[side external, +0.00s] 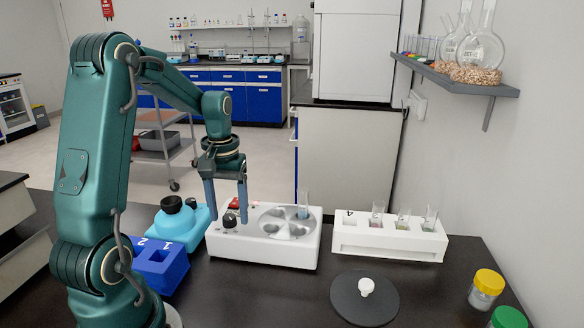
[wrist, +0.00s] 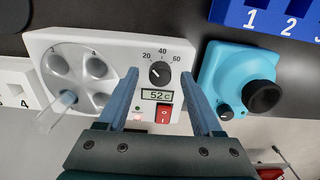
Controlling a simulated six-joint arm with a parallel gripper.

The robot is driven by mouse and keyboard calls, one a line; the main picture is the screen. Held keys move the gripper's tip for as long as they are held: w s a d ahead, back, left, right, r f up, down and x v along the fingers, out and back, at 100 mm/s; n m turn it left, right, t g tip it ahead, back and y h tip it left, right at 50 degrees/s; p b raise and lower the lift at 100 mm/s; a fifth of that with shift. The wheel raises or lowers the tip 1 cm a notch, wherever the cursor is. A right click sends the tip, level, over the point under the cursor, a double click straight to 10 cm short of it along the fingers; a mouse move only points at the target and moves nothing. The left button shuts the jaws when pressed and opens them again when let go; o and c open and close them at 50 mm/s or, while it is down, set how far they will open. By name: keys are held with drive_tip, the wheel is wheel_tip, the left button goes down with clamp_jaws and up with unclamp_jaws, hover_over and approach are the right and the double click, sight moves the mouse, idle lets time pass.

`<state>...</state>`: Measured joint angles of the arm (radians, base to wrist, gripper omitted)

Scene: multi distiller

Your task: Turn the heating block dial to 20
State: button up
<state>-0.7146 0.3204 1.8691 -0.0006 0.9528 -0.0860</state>
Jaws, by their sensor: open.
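The white heating block (side external: 270,252) stands on the dark bench; in the wrist view (wrist: 110,40) it has round wells and a control panel. Its black dial (wrist: 160,73) sits among the marks 20, 40 and 60; its exact pointer setting is too small to read surely. The display (wrist: 159,95) below it reads about 52 C, and a red switch (wrist: 163,113) sits beneath. My gripper (side external: 228,220) is open and empty, pointing down over the panel. In the wrist view its blue fingers (wrist: 160,75) lie either side of the dial; contact cannot be told.
A tube (side external: 303,205) stands in a block well. A light-blue device (side external: 182,225) and a blue numbered rack (side external: 160,265) are left of the block. A white rack (side external: 388,240) with tubes is right; a dark round plate (side external: 345,305) lies in front.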

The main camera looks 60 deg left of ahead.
sight(230, 217)
wheel_tip(230, 217, up, 5)
drive_tip(key=shift+f, duration=0.1)
drive_tip(key=shift+w, duration=0.1)
idle(0.3)
